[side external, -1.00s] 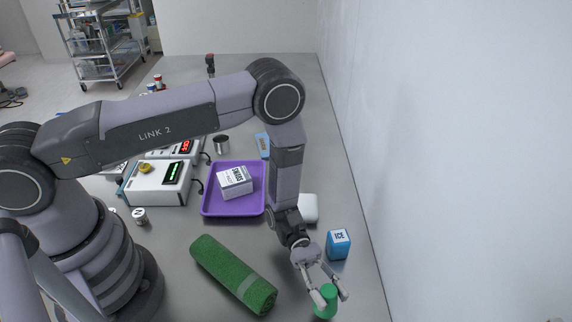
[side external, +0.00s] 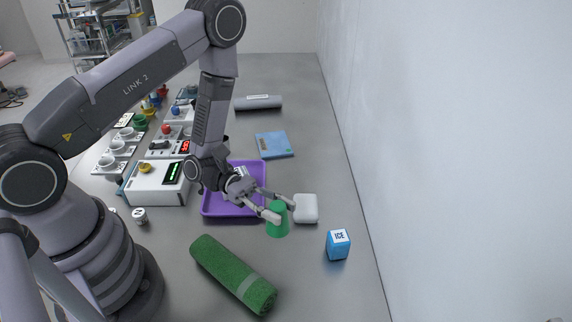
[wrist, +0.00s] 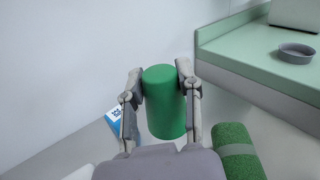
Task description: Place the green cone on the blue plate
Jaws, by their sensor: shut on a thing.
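The green cone (side external: 277,228) is between the fingers of my gripper (side external: 280,209), in the air above the grey table. In the wrist view the green cone (wrist: 165,105) shows as a rounded green body with a finger on each side of it, and my gripper (wrist: 160,72) is shut on it. No clear blue plate shows. A flat, light blue, rectangular thing (side external: 274,145) lies farther back on the table, apart from the gripper; I cannot tell if it is the plate.
A purple tray (side external: 208,209) is just left of the cone, partly behind my arm. A white rounded box (side external: 306,209) and a blue ICE box (side external: 338,246) stand right. A rolled green towel (side external: 232,272) lies in front. A grey roll (side external: 258,103) lies behind.

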